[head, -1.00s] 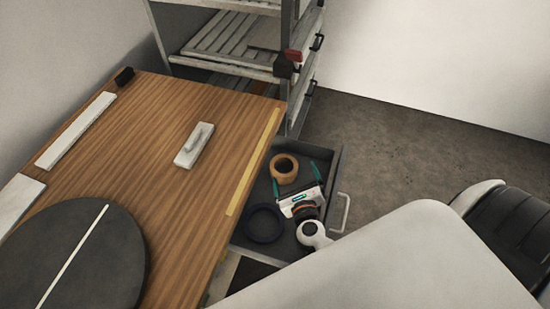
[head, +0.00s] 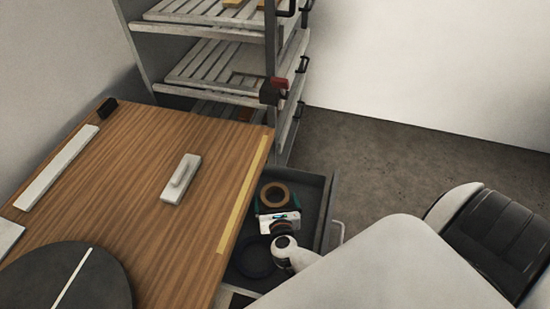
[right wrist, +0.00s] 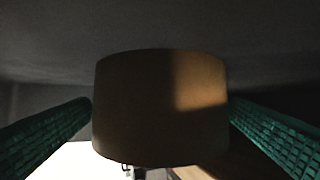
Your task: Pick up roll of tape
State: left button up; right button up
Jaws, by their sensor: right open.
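The tan roll of tape (head: 265,190) lies in the open grey drawer beside the wooden table. My right gripper (head: 279,203) reaches down into the drawer at the roll, its teal fingers open. In the right wrist view the roll (right wrist: 150,110) fills the middle, between the two green fingertips, one close to each side. I cannot tell whether the fingers touch it. A dark ring (head: 240,262), perhaps another roll, lies nearer in the drawer, partly hidden by my right wrist. My left gripper is out of view.
The drawer's side wall (head: 326,215) and handle stand right of my gripper. The wooden table (head: 150,170) holds a white block (head: 181,180) and a dark disc (head: 60,285). A slatted shelf unit (head: 205,65) stands behind.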

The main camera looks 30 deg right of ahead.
jog(key=x, duration=0.2)
jog(key=shift+w+f, duration=0.15)
jog(key=shift+w, duration=0.1)
jog(key=c, duration=1.1)
jog(key=shift+s, duration=0.1)
